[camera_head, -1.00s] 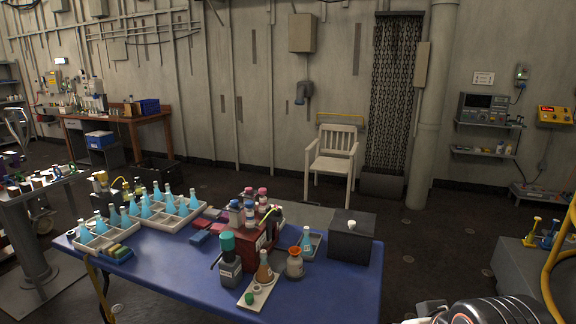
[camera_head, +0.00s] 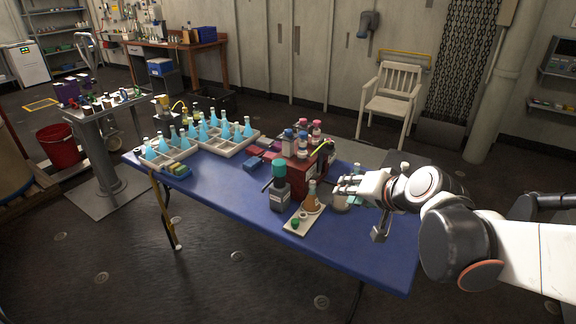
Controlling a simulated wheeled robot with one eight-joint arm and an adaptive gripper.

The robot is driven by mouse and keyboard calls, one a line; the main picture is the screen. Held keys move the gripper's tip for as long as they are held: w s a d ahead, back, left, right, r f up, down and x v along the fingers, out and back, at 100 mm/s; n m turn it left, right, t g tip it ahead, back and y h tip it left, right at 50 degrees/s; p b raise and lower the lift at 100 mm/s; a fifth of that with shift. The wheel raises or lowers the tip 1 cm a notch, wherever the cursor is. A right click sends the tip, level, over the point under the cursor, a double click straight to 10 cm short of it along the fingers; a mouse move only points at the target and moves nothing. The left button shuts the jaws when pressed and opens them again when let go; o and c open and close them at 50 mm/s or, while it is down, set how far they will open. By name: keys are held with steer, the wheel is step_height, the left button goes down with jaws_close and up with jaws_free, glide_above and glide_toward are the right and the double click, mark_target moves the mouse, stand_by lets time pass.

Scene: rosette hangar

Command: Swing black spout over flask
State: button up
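A grey bottle with a teal cap (camera_head: 279,190) stands near the front edge of the blue table. A small black spout (camera_head: 266,186) sticks out from its top towards the left. A flask with orange-brown liquid (camera_head: 312,200) stands to the right of the bottle on a pale tray (camera_head: 295,228). The spout points away from the flask. My gripper (camera_head: 343,184) is above the table, to the right of the flask and apart from the bottle. Its fingers are small and overlap objects behind them, so I cannot tell whether they are open.
A pale jar (camera_head: 340,204) stands under my gripper. A green stopper (camera_head: 295,223) lies on the pale tray. A red box (camera_head: 308,170) with several bottles stands behind the teal-capped bottle. Racks (camera_head: 235,147) of blue flasks fill the table's left. The table's front edge (camera_head: 245,222) is clear.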

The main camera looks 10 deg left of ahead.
steer(key=w+a+f+m+t+y, duration=0.1)
steer(key=w+a+f+m+y, duration=0.15)
steer(key=w+a+f, duration=0.65)
steer(key=m+t+y, duration=0.1)
steer(key=m+y, duration=0.2)
glide_toward(267, 186)
steer(key=shift+n, duration=0.25)
steer(key=b+x, duration=0.4)
steer(key=x, duration=0.6)
steer(key=shift+w+f, duration=0.2)
steer(key=shift+w, duration=0.2)
jaws_close()
